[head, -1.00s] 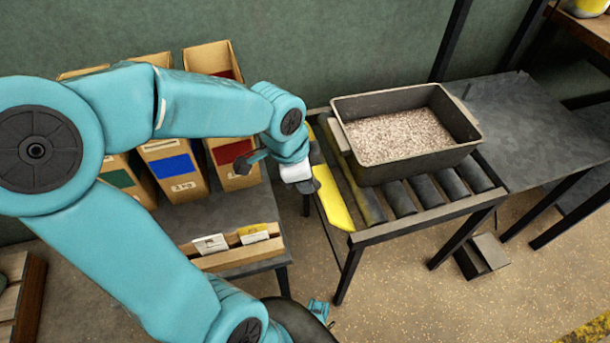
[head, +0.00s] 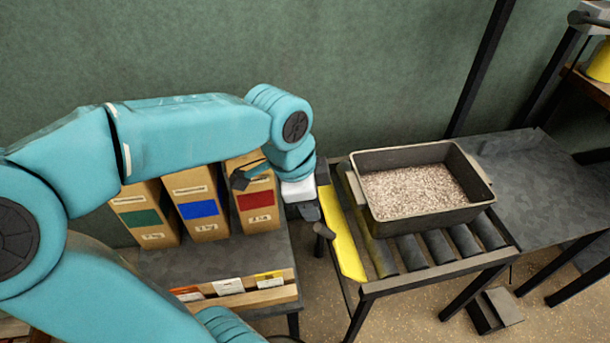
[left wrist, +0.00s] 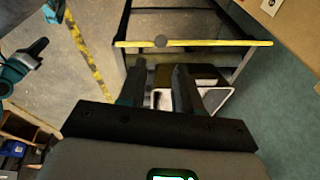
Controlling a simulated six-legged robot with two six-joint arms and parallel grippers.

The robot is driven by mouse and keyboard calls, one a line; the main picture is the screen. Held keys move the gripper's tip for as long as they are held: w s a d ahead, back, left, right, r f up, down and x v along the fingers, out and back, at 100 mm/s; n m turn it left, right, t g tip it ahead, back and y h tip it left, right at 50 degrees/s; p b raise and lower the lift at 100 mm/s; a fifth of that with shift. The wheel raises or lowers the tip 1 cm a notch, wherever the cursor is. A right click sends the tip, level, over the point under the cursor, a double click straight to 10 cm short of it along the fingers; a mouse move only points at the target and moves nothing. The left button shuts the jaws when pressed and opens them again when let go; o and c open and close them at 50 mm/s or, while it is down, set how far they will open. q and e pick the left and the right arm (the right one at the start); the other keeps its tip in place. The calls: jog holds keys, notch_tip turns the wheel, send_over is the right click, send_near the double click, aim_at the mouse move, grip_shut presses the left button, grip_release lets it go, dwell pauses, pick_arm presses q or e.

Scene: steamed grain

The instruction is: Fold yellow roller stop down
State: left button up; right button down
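The yellow roller stop (head: 347,240) is a long bar along the left end of the roller table. A dark round knob (head: 323,231) sticks out on its left side. In the left wrist view the stop (left wrist: 225,43) is a thin yellow strip across the top, with the knob (left wrist: 161,41) on it. My left gripper (head: 311,212) is left of the stop, close to the knob. In the left wrist view its two fingers stand apart with nothing between them (left wrist: 158,76), pointing towards the knob. I cannot tell whether they touch it. My right gripper cannot be made out clearly.
A dark bin of grain (head: 418,192) stands on the rollers (head: 437,247), right of the stop. Several label-fronted boxes (head: 196,208) stand on a side table behind my left arm. A wooden card rack (head: 245,299) is at its front. A grey table (head: 530,185) adjoins on the right.

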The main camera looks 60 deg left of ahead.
pick_arm(q)
jog(key=p+v, duration=0.1)
jog(key=v, duration=0.3)
jog(key=shift+r, duration=0.2)
